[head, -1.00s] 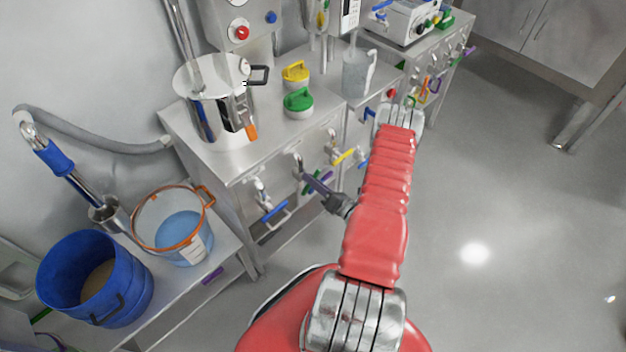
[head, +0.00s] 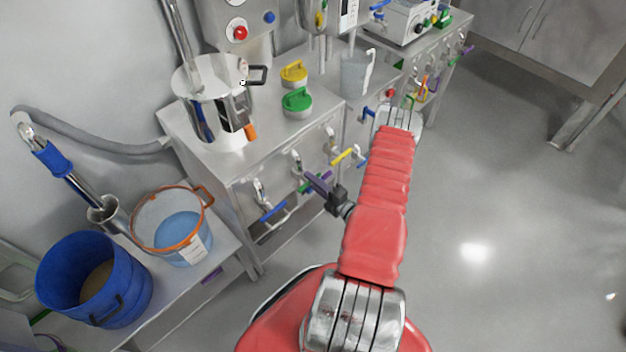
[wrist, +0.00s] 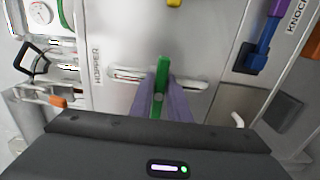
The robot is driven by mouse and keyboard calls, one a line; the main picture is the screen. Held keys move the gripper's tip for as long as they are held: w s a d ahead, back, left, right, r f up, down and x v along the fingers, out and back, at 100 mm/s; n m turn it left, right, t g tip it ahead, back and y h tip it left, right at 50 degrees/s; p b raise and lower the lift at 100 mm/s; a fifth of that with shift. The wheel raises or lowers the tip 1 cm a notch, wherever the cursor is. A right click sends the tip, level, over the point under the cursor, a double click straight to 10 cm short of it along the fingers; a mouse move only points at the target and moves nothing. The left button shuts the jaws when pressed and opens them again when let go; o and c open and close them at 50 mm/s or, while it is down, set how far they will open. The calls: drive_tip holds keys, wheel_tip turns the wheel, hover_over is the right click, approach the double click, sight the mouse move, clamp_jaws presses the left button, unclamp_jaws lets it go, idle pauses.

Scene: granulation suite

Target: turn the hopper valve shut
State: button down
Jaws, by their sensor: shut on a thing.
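The hopper valve has a green lever handle (wrist: 161,76), which shows in the wrist view beside the label HOPPER (wrist: 97,66). Its metal pipe (wrist: 126,74) runs left to right in that view, and the handle stands across it. My gripper (wrist: 160,92) is shut on the handle, one purple-grey finger on each side. In the head view my gripper (head: 313,183) is at the cabinet front, by the middle valve, and its fingers hide most of the handle there.
A blue valve handle (head: 272,212) is left of my gripper and a yellow one (head: 349,155) is right of it. A steel pot (head: 212,98) and green-lidded jar (head: 297,102) stand on the cabinet (head: 262,150). Open floor (head: 510,200) lies right.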

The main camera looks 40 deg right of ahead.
drive_tip(key=shift+f, duration=0.15)
drive_tip(key=c, duration=2)
unclamp_jaws()
drive_tip(key=shift+c, duration=0.2)
drive_tip(key=o, duration=0.4)
drive_tip(key=shift+c, duration=0.2)
drive_tip(key=shift+s, duration=0.1)
drive_tip(key=s, duration=1.3)
drive_tip(key=shift+s+d, duration=0.2)
drive_tip(key=shift+s, duration=0.15)
